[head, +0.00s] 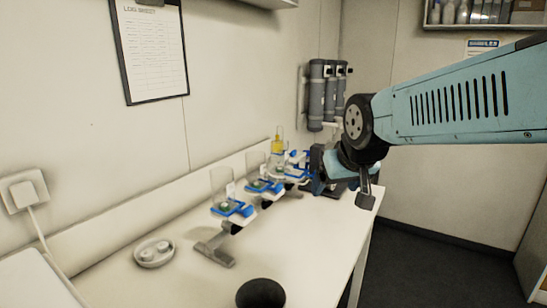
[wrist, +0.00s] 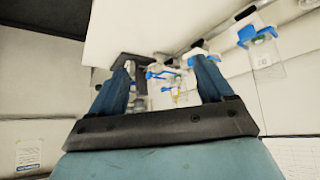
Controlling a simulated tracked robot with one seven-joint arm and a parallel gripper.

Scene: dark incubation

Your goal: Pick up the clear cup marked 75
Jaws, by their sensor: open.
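Several clear cups stand in a row of blue holders along the back of the white bench. The nearest clear cup (head: 222,182) also shows in the wrist view (wrist: 266,58). A second clear cup (head: 255,166) stands behind it. Something yellow (head: 278,146) shows farther along the row. The number 75 cannot be read on any cup, so I cannot tell which is marked 75. My gripper (head: 320,172) is at the far right end of the row. In the wrist view my gripper (wrist: 164,80) is open, with blue and yellow items visible beyond and between its fingers.
A black round container (head: 260,293) stands at the bench's front edge. A small white dish (head: 154,252) lies at left. Grey metal stands (head: 214,250) reach out from the holders. Dark cylinders (head: 316,95) hang on the back wall.

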